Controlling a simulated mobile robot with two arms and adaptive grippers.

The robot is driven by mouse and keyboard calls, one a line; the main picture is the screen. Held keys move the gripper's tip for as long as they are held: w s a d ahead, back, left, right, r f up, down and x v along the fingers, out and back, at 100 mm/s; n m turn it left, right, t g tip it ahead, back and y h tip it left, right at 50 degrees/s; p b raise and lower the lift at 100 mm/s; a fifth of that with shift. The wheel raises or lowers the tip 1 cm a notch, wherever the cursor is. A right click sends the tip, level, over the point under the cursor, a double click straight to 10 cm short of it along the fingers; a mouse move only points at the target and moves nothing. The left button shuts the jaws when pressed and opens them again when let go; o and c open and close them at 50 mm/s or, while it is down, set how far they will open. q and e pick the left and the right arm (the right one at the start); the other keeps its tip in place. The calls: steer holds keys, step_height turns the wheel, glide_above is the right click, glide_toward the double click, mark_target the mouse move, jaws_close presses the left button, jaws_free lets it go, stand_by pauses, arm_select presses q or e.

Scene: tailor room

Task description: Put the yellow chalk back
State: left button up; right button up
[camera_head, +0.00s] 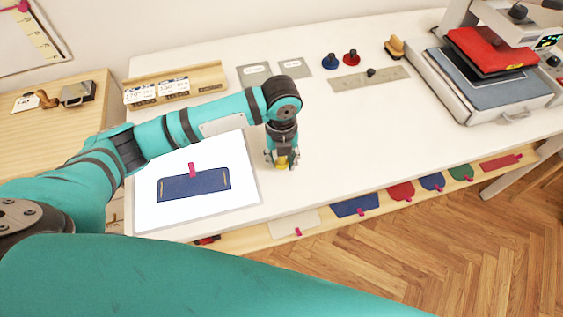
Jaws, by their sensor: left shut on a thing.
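My left gripper (282,160) points down over the white table, just right of the white sheet. It is shut on the yellow chalk (281,163), of which only a small yellow part shows between the fingers. I cannot tell whether the chalk touches the table. My right gripper is not in view.
A blue fabric piece (194,184) with a pink clip lies on the white sheet (244,196). Grey labelled plates (253,73), a blue piece (331,61), a red piece (351,57) and a ruler (370,79) lie behind. A heat press (445,84) stands right. The table's middle is clear.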

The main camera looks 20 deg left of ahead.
mark_target(282, 166)
arm_select(q)
step_height(282, 166, down, 3)
steer(key=shift+r+p, duration=0.1)
steer(key=shift+p, duration=0.5)
steer(key=shift+f, duration=0.4)
steer(key=shift+f, duration=0.1)
steer(key=o, duration=0.9)
step_height(282, 166, up, 12)
steer(key=shift+r+b, duration=0.15)
steer(key=shift+b, duration=1.1)
